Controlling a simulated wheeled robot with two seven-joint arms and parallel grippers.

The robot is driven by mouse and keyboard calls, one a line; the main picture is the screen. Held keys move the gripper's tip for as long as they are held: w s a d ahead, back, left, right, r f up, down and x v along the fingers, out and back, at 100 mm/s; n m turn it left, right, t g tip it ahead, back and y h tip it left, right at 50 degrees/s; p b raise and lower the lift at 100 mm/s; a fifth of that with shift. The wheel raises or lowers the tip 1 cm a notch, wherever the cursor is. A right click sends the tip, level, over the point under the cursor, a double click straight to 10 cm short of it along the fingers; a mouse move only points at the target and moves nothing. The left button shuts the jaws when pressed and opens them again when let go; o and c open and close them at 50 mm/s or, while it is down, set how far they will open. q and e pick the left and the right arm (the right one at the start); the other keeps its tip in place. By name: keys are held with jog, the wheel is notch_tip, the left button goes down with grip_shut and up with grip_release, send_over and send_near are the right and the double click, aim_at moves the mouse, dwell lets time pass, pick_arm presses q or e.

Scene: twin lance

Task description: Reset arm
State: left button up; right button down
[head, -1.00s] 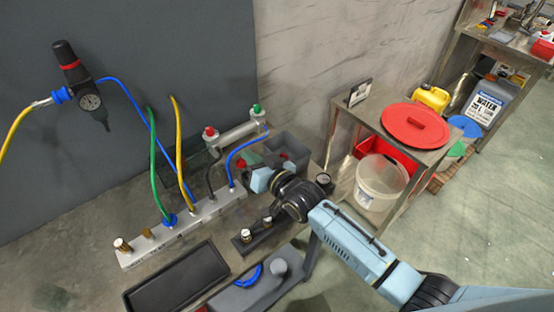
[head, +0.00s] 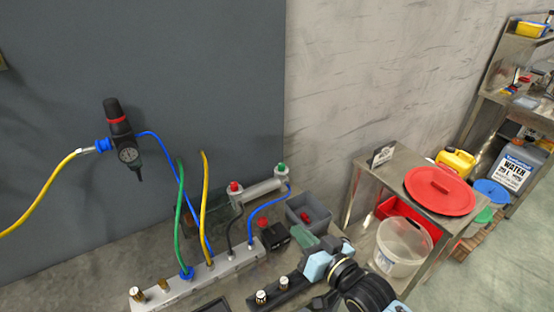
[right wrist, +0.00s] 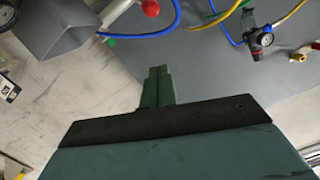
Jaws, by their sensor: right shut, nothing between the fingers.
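My right arm comes in from the bottom right of the head view. Its gripper (head: 303,237) has dark green fingers and points up and left, over the bench near the grey bin (head: 318,212). In the right wrist view the gripper (right wrist: 157,80) shows its fingers together, with nothing between them. Whether the fingertips touch anything in the head view is hard to tell, but the wrist view shows them clear. My left gripper is in neither view.
A grey manifold block (head: 195,280) with green, yellow, black and blue hoses stands left of my right gripper. A pressure regulator (head: 122,140) is on the wall. A steel cart (head: 385,173) with a red lid (head: 440,192) and a clear bucket (head: 402,246) stands right.

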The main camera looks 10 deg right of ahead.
jog(key=s+d+f+g+h, duration=0.35)
jog(key=s+d+g, duration=0.2)
jog(key=s, duration=0.65)
jog(key=s+d+f+g+h, duration=0.2)
jog(key=s+d+g+h, duration=0.3)
jog(key=s, duration=0.6)
notch_tip(320, 180, down, 32)
jog(key=s+d+f+g+b, duration=0.1)
jog(key=s+g+b, duration=0.15)
jog(key=b, duration=0.45)
jog(key=s+d+f+b, duration=0.1)
jog(key=s+f+b, duration=0.2)
jog(key=s+f, duration=0.5)
jog(key=s+d+f+n+b, duration=0.1)
jog(key=s+d+f+b, duration=0.1)
jog(key=s+f, duration=0.6)
notch_tip(320, 180, down, 3)
jog(key=shift+d+f+g+b, duration=0.15)
jog(key=shift+g+b, duration=0.15)
jog(key=shift+b, duration=0.1)
